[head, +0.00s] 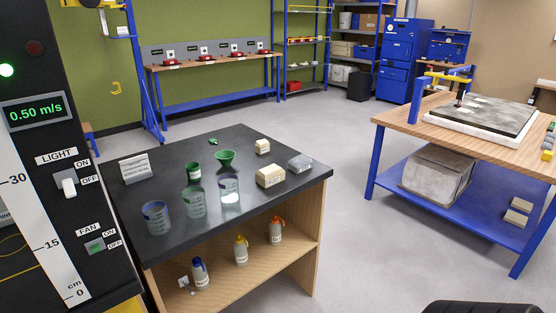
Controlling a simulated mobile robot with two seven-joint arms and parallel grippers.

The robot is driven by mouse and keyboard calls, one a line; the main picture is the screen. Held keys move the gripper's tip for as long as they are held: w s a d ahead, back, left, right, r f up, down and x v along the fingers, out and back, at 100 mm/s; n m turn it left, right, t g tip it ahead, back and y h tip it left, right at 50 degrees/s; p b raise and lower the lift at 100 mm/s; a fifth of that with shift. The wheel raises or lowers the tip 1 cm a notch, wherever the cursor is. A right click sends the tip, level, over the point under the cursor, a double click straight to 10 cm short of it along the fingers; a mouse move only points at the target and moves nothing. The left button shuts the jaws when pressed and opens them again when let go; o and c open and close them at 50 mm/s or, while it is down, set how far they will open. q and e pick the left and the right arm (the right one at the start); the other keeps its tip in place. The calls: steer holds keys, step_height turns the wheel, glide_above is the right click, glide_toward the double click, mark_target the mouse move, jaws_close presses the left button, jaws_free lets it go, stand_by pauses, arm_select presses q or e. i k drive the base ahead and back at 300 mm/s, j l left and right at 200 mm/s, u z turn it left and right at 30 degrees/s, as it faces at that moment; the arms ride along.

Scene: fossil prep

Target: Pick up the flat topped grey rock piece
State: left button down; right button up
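A small grey rock piece (300,163) with a flat-looking top lies on the black-topped bench (305,187), near its right edge. It sits just right of and behind a cream block (270,176), and I cannot tell whether they touch. A much larger grey block (437,175), also flat on top, rests on the blue lower shelf of the right-hand table. Neither of my grippers is in view.
Several glass beakers, one of them this beaker (157,217), and a green funnel (225,157) stand left of the rock piece. A dark control panel (62,150) rises at left. Open floor (340,130) lies between the tables.

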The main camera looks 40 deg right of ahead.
mark_target(301, 163)
steer(key=l+u, duration=0.4)
steer(key=l, duration=0.5)
steer(key=l+u, duration=0.35)
steer(key=l, duration=1.1)
steer(key=k+l+u, duration=0.1)
steer(key=l, duration=0.45)
steer(key=k+l, duration=0.15)
steer(key=l, duration=0.35)
steer(key=k+l, duration=0.1)
steer(key=l, duration=0.45)
steer(key=k+l+u, duration=0.1)
steer(key=l, duration=0.45)
